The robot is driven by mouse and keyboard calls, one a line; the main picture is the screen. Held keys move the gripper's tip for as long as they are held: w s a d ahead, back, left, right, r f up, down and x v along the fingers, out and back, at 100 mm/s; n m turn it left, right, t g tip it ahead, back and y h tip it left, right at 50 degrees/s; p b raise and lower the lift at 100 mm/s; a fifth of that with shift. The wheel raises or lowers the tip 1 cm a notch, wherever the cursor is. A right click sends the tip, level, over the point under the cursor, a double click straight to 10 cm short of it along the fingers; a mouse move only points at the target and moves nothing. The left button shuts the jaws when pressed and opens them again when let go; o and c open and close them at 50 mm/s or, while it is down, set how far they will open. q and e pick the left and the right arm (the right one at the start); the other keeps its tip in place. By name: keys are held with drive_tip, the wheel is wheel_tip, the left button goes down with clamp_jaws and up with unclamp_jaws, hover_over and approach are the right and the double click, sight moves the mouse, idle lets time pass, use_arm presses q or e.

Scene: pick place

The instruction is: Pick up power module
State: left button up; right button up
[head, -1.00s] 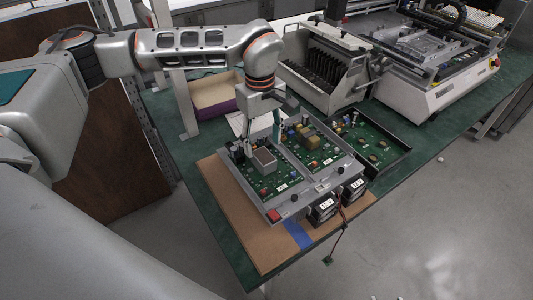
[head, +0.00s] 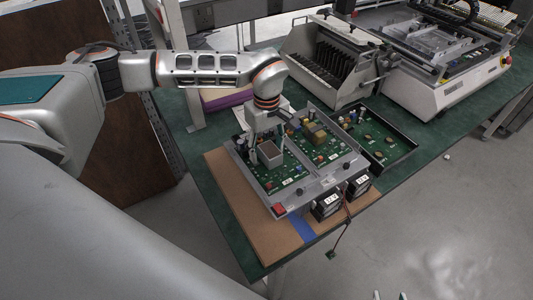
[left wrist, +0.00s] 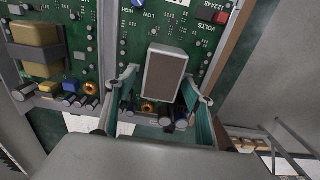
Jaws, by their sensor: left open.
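The power module appears to be the grey box with a silver frame (head: 270,153) standing on the left green circuit board (head: 262,180). In the left wrist view the module (left wrist: 164,70) stands between the two green-padded fingers of my left gripper (left wrist: 159,82). The left gripper (head: 264,138) is open, with a gap visible beside the module. The wrist view does not show clearly how far down the fingers reach. At the bottom edge of the head view, two small tips appear to be my right gripper (head: 389,296); the rest is cut off.
A grey fixture frame holds two boards on a brown mat (head: 238,205). Tall capacitors (left wrist: 173,118) and other parts crowd the module. A second board with a yellow transformer (left wrist: 38,46) lies alongside. A black-edged tray (head: 385,142) and a slotted rack (head: 330,65) stand behind.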

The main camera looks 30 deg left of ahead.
use_arm(q)
clamp_jaws()
drive_tip(key=shift+r, duration=0.15)
drive_tip(key=shift+w+r, duration=0.1)
drive_tip(key=shift+r, duration=0.1)
wheel_tip(320, 180, up, 19)
wheel_tip(320, 180, up, 4)
drive_tip(key=p, duration=0.3)
hover_over(267, 145)
drive_tip(key=shift+r, duration=0.15)
idle(0.9)
drive_tip(key=shift+r, duration=0.1)
idle(0.4)
